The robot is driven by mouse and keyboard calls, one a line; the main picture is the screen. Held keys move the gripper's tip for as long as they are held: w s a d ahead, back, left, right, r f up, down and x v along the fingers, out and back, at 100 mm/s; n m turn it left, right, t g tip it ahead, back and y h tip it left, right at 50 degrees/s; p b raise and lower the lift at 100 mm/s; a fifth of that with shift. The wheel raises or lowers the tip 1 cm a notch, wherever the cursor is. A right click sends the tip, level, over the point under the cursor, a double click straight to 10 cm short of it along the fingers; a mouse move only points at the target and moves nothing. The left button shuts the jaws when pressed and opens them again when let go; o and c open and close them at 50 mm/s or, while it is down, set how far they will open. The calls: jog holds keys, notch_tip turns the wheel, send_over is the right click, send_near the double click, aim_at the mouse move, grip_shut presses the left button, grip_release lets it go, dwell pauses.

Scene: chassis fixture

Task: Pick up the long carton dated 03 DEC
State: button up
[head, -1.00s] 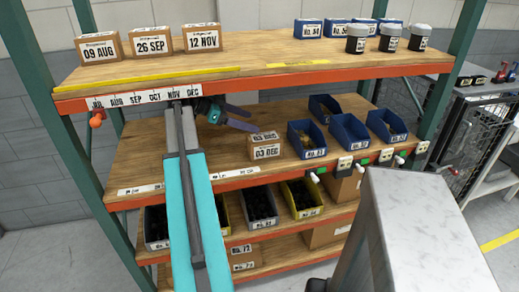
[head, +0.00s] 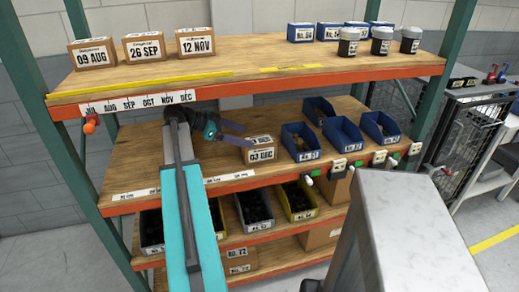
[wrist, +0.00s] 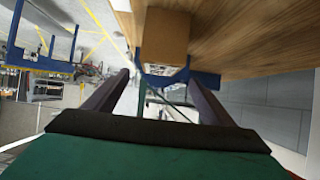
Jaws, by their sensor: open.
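The long carton dated 03 DEC (head: 261,155) is a brown box with white labels on its front and top. It sits on the middle shelf (head: 225,172), left of the blue bins. In the wrist view the carton (wrist: 165,38) shows end-on beyond my fingers, roughly between them. My gripper (head: 245,138) is open and empty, just left of the carton, with its purple-grey fingers pointing toward it. In the wrist view the open jaws (wrist: 158,78) spread on either side of the carton's line. A small gap seems to remain; contact cannot be told.
Blue bins (head: 301,143) stand right of the carton. The upper shelf (head: 240,78) overhangs behind and above my arm, carrying cartons dated 09 AUG (head: 93,56), 26 SEP (head: 144,47) and 12 NOV (head: 196,43), plus dark jars (head: 381,41). The shelf left of the carton is mostly clear.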

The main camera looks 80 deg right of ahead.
aim_at(259, 146)
notch_tip(259, 146, down, 4)
jog(key=shift+s+r+p, duration=0.1)
jog(key=shift+r+p, duration=0.1)
jog(key=shift+p, duration=0.1)
jog(key=shift+x, duration=1.15)
jog(key=shift+s, duration=0.1)
jog(key=shift+p+x, duration=0.85)
jog(key=shift+x, duration=1.55)
jog(key=shift+d, duration=0.1)
jog(key=shift+r, duration=0.1)
jog(key=c, duration=1.6)
jog(key=shift+r, duration=0.2)
